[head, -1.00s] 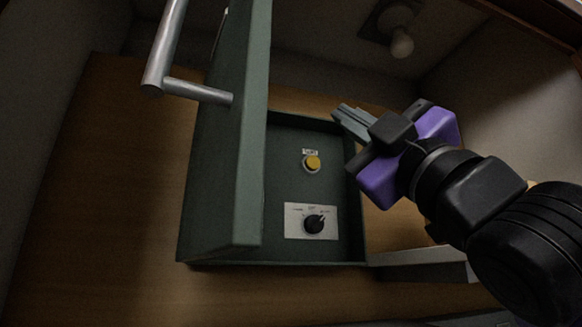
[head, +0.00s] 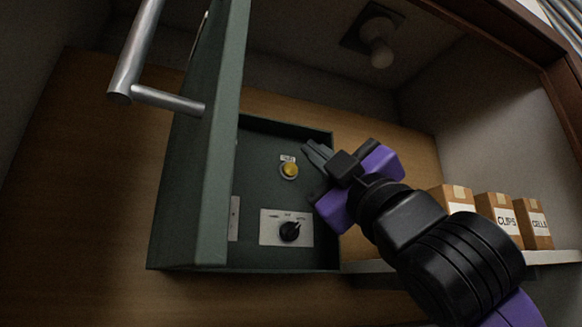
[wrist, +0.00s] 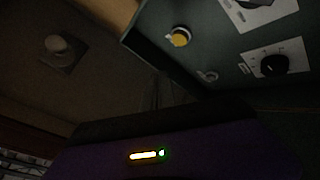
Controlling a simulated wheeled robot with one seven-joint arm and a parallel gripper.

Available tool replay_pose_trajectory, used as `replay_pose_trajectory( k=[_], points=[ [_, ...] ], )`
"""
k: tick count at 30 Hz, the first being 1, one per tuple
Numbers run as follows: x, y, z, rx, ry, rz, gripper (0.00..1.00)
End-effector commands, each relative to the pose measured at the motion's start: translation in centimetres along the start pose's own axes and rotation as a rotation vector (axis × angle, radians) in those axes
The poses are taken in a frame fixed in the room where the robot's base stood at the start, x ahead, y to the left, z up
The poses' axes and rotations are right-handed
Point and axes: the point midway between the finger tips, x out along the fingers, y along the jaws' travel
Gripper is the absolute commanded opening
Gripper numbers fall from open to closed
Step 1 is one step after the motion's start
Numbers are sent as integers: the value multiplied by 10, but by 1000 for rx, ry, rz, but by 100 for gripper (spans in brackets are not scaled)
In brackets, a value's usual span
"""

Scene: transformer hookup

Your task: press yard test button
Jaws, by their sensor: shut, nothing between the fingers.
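A round yellow button (head: 290,170) with a pale ring sits on the back of an open green box, under a small label. It also shows in the wrist view (wrist: 180,38), above the dark, hard-to-see fingers. The green box (head: 265,135) is fixed to a wooden wall, with its door (head: 205,140) swung open to the left. A black rotary knob (head: 290,231) on a white plate is below the button. My gripper (head: 308,148) is shut and empty, its fingertips just right of and above the button in the head view. I see no contact with the button.
The door's metal handle (head: 160,98) sticks out at upper left. Several cardboard boxes (head: 498,210) stand on a shelf (head: 550,257) at right. A lamp (head: 378,48) is at the top. A dim round fitting (wrist: 207,76) lies near the yellow button in the wrist view.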

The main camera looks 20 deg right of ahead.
Motion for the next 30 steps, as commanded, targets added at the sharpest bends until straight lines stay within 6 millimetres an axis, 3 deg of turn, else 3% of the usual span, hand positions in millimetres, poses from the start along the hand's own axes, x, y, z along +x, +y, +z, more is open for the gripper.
replay_pose_trajectory(
  k=[12, 30],
  points=[
    [31, -23, 22, 1, 0, -1, 0],
    [35, -26, 25, 0, 1, 0, 0]
  ],
)
